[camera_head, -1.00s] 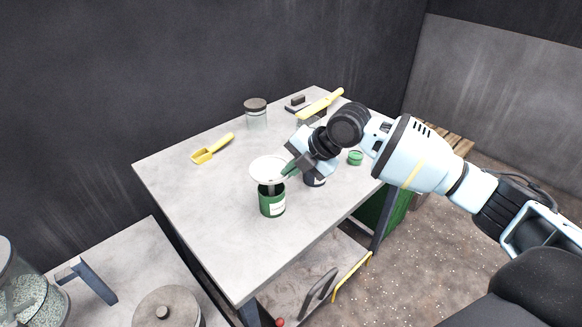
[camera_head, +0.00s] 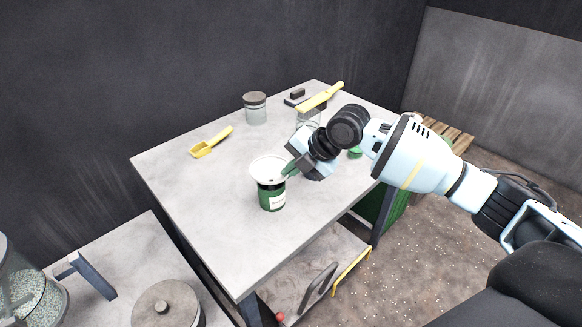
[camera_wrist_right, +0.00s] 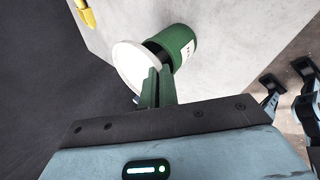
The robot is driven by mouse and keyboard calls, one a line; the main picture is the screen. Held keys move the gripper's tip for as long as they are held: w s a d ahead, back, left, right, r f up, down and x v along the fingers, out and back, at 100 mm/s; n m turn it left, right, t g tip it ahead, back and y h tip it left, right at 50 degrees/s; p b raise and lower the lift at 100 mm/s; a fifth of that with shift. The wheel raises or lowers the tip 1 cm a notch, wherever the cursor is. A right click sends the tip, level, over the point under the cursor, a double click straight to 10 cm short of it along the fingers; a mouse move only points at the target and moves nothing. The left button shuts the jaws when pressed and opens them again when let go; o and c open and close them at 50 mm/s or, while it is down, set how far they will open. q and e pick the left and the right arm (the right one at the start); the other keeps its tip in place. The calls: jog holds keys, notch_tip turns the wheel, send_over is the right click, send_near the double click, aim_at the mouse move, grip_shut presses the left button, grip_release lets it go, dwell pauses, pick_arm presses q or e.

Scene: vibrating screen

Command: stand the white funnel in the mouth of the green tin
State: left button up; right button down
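The white funnel (camera_head: 266,167) is over the mouth of the green tin (camera_head: 271,197), which stands upright on the grey table. In the head view the funnel's wide rim hides the tin's mouth, so I cannot tell how deep the spout is. My right gripper (camera_head: 289,170) comes in from the right with its green fingers closed at the funnel's edge. In the right wrist view the fingers (camera_wrist_right: 154,86) meet the funnel (camera_wrist_right: 129,66), and a dark band shows between it and the tin (camera_wrist_right: 180,45). My left gripper is not in view.
A yellow scoop (camera_head: 210,143) and a lidded glass jar (camera_head: 255,109) lie farther back on the table (camera_head: 215,215). A yellow-handled tool (camera_head: 322,97) and a dark block (camera_head: 297,95) are at the back right. The table's front left is clear.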

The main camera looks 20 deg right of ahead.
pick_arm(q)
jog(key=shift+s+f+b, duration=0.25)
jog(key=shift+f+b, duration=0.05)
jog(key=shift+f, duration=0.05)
pick_arm(e)
jog(key=shift+f, duration=0.95)
jog(key=c, duration=1.6)
grip_release()
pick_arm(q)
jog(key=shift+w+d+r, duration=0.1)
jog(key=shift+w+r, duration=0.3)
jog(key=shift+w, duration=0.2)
pick_arm(e)
jog(key=v, duration=0.7)
jog(key=shift+s+d+r, duration=0.15)
jog(key=shift+s+r, duration=0.05)
jog(key=shift+r, duration=0.1)
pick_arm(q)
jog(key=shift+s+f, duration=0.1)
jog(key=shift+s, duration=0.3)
